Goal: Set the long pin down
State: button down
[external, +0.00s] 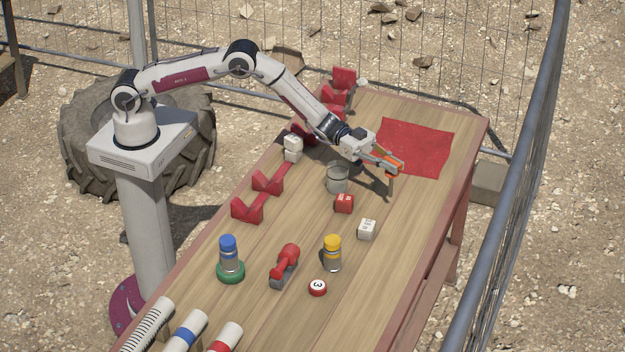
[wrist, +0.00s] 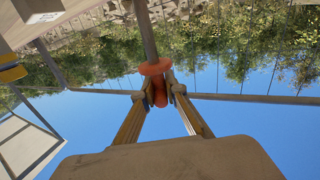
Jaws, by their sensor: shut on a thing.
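My gripper (external: 386,161) is above the far part of the wooden table, near the left edge of the red mat (external: 420,137). It is shut on the long pin (external: 390,187), whose shaft hangs down below the fingers in the external view. The wrist view shows my gripper (wrist: 158,94) with its two fingertips closed on the orange head of the long pin (wrist: 148,35). An orange collar and a grey shaft extend beyond the fingertips. I cannot tell how far the pin's tip is from the table.
Red V-shaped blocks (external: 247,208) line the left edge. The red mat looks clear.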

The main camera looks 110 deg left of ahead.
aim_at(391, 175)
jog(key=shift+f, duration=1.8)
jog(key=shift+f, duration=0.2)
jog(key=c, duration=2)
grip_release()
jog(key=shift+c, duration=0.2)
jog(key=shift+r, duration=0.15)
jog(key=v, duration=1.2)
jog(key=shift+w+r, duration=0.1)
jog(key=shift+r, duration=0.05)
